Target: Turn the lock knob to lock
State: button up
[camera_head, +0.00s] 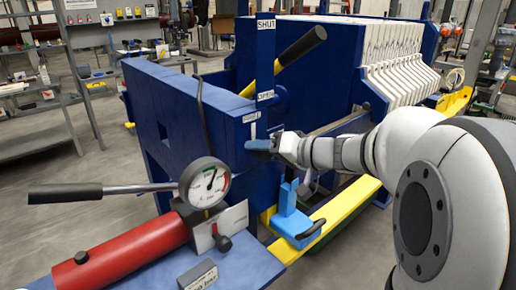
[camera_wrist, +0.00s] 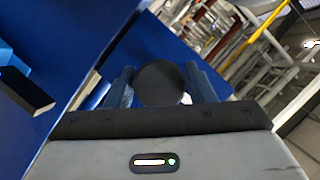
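The lock knob shows in the wrist view as a round black disc (camera_wrist: 160,83), between the two blue fingers of my gripper (camera_wrist: 160,88). The fingers lie close on either side of it; I cannot tell whether both press on it. In the head view my gripper (camera_head: 259,146) is at the end face of the press's blue frame (camera_head: 190,112), just below a small white label. The gripper hides the knob there. The label is too small to read surely.
A black-gripped lever (camera_head: 302,46) slants up right of the blue post marked SHUT (camera_head: 265,40). A pressure gauge (camera_head: 204,182) and red cylinder (camera_head: 125,252) stand front left. A light-blue bracket (camera_head: 292,215) and yellow rail (camera_head: 335,215) lie below my gripper. White plates (camera_head: 390,55) stand behind.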

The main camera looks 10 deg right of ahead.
jog(key=c, duration=0.6)
jog(key=shift+f+b, duration=0.15)
jog(key=shift+b, duration=0.3)
jog(key=shift+f+m+y+b, duration=0.15)
jog(key=shift+m+y+b, duration=0.45)
jog(key=shift+m+b, duration=0.45)
jog(key=m+y+b, duration=0.1)
jog(key=m+b, duration=0.2)
jog(key=shift+y+b, duration=0.4)
jog(key=m+t+b, duration=0.1)
jog(key=m, duration=0.1)
jog(key=m+y+b, duration=0.1)
jog(key=m, duration=0.2)
jog(key=shift+m+t, duration=0.25)
jog(key=shift+t, duration=0.15)
jog(key=m+t, duration=0.1)
jog(key=m, duration=0.3)
jog(key=m+t, duration=0.1)
jog(key=m, duration=0.1)
jog(key=shift+r+t+y, duration=0.25)
jog(key=shift+t+y, duration=0.05)
jog(key=shift+m, duration=0.4)
